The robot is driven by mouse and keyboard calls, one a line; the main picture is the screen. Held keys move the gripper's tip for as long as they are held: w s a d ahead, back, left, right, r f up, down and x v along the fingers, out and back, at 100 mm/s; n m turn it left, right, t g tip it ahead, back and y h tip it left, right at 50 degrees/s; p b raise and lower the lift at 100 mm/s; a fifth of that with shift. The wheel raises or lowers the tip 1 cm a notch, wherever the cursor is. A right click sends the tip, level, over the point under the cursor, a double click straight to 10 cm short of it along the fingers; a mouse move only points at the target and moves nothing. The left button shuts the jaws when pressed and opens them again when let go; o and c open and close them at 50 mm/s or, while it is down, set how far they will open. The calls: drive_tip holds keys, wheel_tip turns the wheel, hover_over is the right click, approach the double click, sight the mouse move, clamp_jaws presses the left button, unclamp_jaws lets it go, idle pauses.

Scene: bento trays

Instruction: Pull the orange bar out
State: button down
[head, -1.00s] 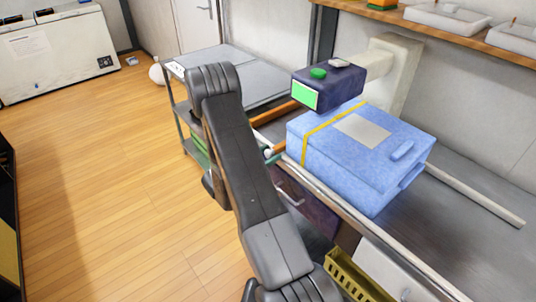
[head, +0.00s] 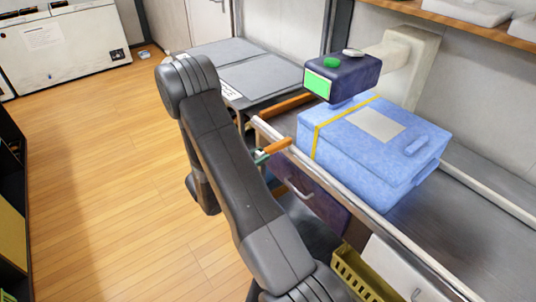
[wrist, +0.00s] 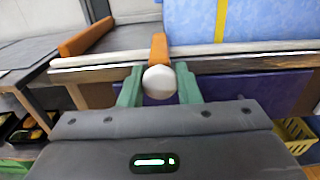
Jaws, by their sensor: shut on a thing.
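The orange bar (head: 279,146) lies across the metal rail at the counter's front edge, beside the blue box. In the wrist view the bar (wrist: 159,46) runs away from me, and its round white knob (wrist: 159,80) is at the near end, in front of the rail. My gripper (head: 262,156) is shut on the knob end; its green fingers (wrist: 159,90) stand on both sides of the knob. My gripper is partly hidden behind my arm in the head view.
The blue box (head: 365,135) with a yellow strap stands on the counter right of the bar. A second orange bar (wrist: 85,37) lies to the left. A dark purple drawer front (head: 310,195) is below the rail. A yellow basket (head: 362,275) is lower right. Open floor (head: 90,180) is at left.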

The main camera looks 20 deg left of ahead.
drive_tip(key=shift+s+a, duration=0.1)
drive_tip(key=c, duration=1.1)
unclamp_jaws()
drive_tip(key=shift+s+a, duration=0.1)
drive_tip(key=b+v, duration=0.2)
drive_tip(key=v, duration=1.2)
drive_tip(key=p+x, duration=0.2)
drive_tip(key=x, duration=1.2)
